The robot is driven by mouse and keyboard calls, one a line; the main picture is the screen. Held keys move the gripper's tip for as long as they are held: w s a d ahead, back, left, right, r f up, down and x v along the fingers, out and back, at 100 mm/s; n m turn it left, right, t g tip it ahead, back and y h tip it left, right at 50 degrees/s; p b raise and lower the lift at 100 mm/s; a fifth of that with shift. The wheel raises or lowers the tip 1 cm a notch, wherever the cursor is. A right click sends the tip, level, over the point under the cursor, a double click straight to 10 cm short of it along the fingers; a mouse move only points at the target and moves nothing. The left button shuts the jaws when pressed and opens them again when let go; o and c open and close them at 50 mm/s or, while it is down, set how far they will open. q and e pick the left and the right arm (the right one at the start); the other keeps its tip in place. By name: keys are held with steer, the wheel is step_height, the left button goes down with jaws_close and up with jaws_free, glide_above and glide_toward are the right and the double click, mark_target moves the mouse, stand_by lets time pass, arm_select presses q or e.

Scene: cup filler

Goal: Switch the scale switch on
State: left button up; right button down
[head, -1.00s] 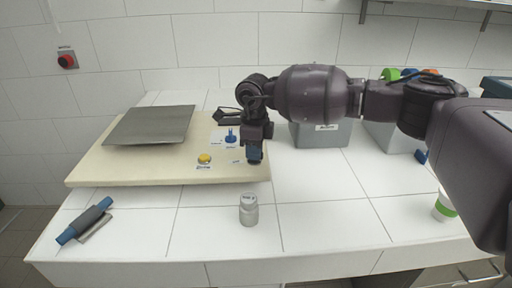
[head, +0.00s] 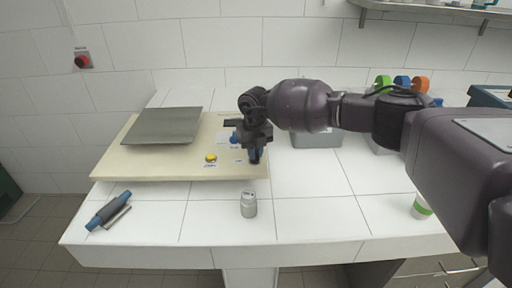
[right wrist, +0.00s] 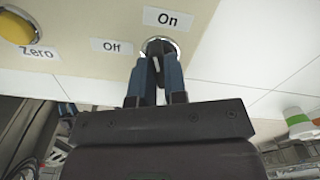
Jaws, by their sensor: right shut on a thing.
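The scale is a cream board (head: 112,172) with a grey metal plate (head: 165,126) on its left part. The scale switch (right wrist: 160,42) sits in a round metal ring near the board's edge, between an "Off" label (right wrist: 111,46) and an "On" label (right wrist: 168,19). My right gripper (head: 254,158) is over the board's front right corner. In the right wrist view the blue-sided fingers (right wrist: 157,66) are shut on the switch lever, which they largely hide, so I cannot tell its side. My left gripper is not in view.
A small grey jar (head: 248,205) stands in front, a blue-handled tool (head: 108,211) lies front left. Grey bins (head: 316,139) stand behind my right arm. The counter's front middle is mostly clear.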

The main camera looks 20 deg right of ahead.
steer(key=shift+r+m+p, duration=0.2)
steer(key=shift+m+p, duration=0.3)
steer(key=shift+m, duration=0.3)
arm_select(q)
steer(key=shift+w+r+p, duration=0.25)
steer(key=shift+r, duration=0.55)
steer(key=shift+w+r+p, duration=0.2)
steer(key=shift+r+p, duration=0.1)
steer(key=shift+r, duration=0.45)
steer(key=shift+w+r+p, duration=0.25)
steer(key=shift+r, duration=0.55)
arm_select(e)
steer(key=shift+f+m, duration=0.2)
steer(key=shift+m, duration=1.2)
steer(key=c, duration=1.2)
jaws_free()
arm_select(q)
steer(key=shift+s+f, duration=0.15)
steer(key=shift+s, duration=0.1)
arm_select(e)
steer(key=shift+o, duration=0.2)
steer(key=shift+r, duration=0.1)
